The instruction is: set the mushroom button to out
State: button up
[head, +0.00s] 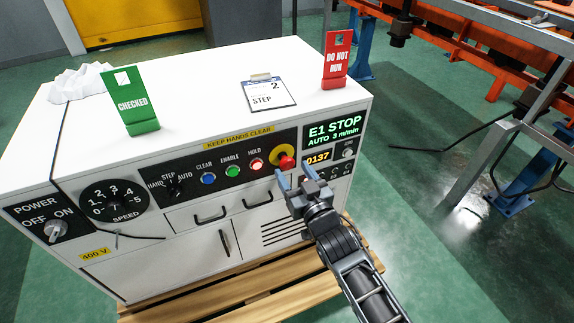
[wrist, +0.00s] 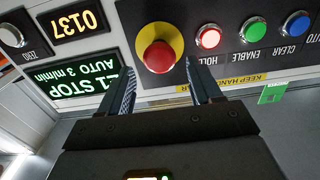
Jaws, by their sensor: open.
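The red mushroom button (head: 287,163) sits on a yellow round plate at the right of the machine's black control strip. My gripper (head: 294,169) is open, just in front of and below the button. In the wrist view its two fingers (wrist: 160,66) stand apart on either side of the button, with a gap to it. I cannot tell whether the button is in or out. The display (head: 334,130) reads "E1 STOP, AUTO 3 m/min".
Beside the button are a red HOLD light (head: 256,165), a green ENABLE button (head: 233,171) and a blue CLEAR button (head: 208,178). A selector (head: 172,190) is further left. A 0137 counter (head: 317,157) is at the right. Signs stand on the white cabinet top (head: 205,75).

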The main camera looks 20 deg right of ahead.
aim_at(288, 165)
jog(key=w, duration=0.1)
jog(key=w+b, duration=0.2)
jog(key=shift+w+f, duration=0.2)
jog(key=shift+f, duration=0.05)
jog(key=shift+w+r+b, duration=0.15)
jog(key=shift+w+b, duration=0.3)
jog(key=shift+w, duration=0.2)
